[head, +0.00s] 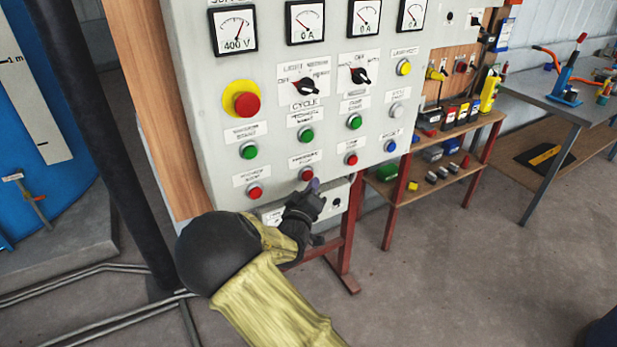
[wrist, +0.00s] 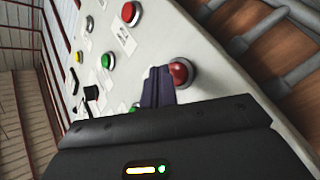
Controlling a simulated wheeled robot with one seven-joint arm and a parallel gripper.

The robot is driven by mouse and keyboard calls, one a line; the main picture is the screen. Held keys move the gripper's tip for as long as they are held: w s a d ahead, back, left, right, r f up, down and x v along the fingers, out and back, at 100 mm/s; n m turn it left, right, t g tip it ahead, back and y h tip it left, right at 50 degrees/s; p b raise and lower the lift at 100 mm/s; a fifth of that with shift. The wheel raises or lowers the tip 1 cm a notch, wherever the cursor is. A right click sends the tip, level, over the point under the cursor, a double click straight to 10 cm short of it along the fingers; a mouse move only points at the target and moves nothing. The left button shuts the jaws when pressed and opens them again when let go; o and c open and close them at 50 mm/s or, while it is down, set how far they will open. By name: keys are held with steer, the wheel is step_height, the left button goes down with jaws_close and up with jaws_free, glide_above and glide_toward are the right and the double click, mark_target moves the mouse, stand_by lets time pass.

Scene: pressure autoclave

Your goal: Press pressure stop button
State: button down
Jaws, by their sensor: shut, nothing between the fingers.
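The control panel (head: 215,165) has a lower row of red buttons. The second red button from the left (head: 306,174) sits under a small label that seems to read pressure stop, though the text is blurred. My gripper (head: 315,185) is just below and right of this button in the head view, fingers shut and empty. In the wrist view its purple fingertips (wrist: 158,86) are right beside a red button (wrist: 180,72), very close to it. I cannot tell whether they touch it.
Other red buttons are on the left (head: 255,192) and right (head: 351,159), with a blue button (head: 390,146) further right. Green buttons (head: 307,134) are above, and a large red emergency button on yellow (head: 243,102) is higher up. A wooden shelf (head: 405,190) stands to the right.

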steer(key=s+d, duration=0.2)
steer(key=s, duration=0.2)
steer(key=shift+s+d, duration=0.1)
steer(key=shift+d, duration=0.3)
stand_by(0.6)
steer(key=s+d+f+m+g+y+p, duration=0.25)
steer(key=d+m+g, duration=0.25)
steer(key=d+g, duration=0.4)
steer(key=s+d+r+m+g+p, duration=0.1)
steer(key=s+d+r+g+p, duration=0.1)
steer(key=s, duration=0.9)
steer(key=s+d+r+m+g+y+p, duration=0.1)
steer(key=s+d+r+g+p, duration=0.2)
steer(key=s, duration=0.8)
steer(key=d+r+g, duration=0.1)
steer(key=d+r, duration=0.1)
steer(key=d, duration=0.1)
steer(key=shift+d+r+g, duration=0.15)
steer(key=shift+d+g, duration=0.15)
steer(key=shift+g, duration=0.1)
